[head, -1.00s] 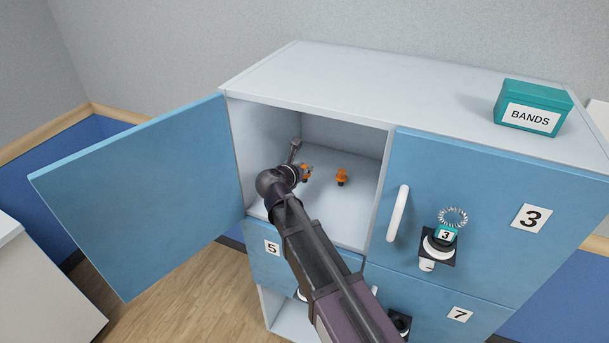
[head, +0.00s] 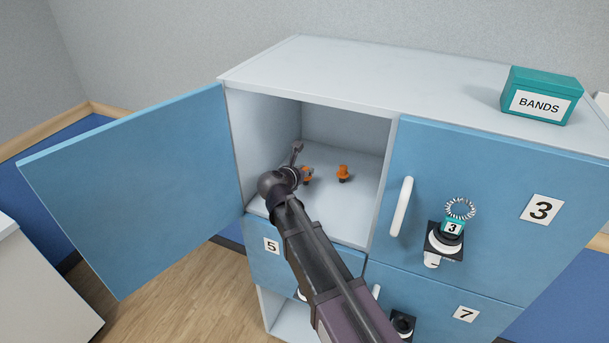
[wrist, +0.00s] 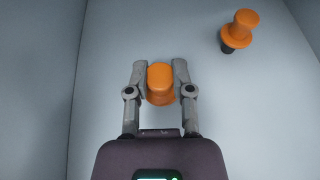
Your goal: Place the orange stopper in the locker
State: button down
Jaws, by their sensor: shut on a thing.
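My gripper (wrist: 159,79) is inside the open upper-left compartment of the locker (head: 345,212). Its two fingers are shut on an orange stopper (wrist: 160,84), which sits between them in the wrist view. In the head view this stopper (head: 307,173) is partly hidden behind my gripper. I cannot tell whether it touches the compartment floor. A second orange stopper (wrist: 239,31) with a dark lower end stands apart to the right; it also shows in the head view (head: 343,173).
The blue door (head: 130,190) of this compartment is swung wide open to the left. Door 3 (head: 480,215), to the right, is closed, with a white handle and a lock holding a coiled key band. A teal BANDS box (head: 541,97) sits on top. Compartment walls are close on the left.

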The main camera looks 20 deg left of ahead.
jog(key=shift+f, duration=0.25)
jog(key=c, duration=0.5)
grip_release()
jog(key=shift+r, duration=0.2)
jog(key=shift+s+r, duration=0.15)
jog(key=p+v, duration=0.4)
jog(key=v, duration=0.7)
jog(key=shift+s+p, duration=0.3)
jog(key=shift+p, duration=0.05)
jog(key=shift+r, duration=0.1)
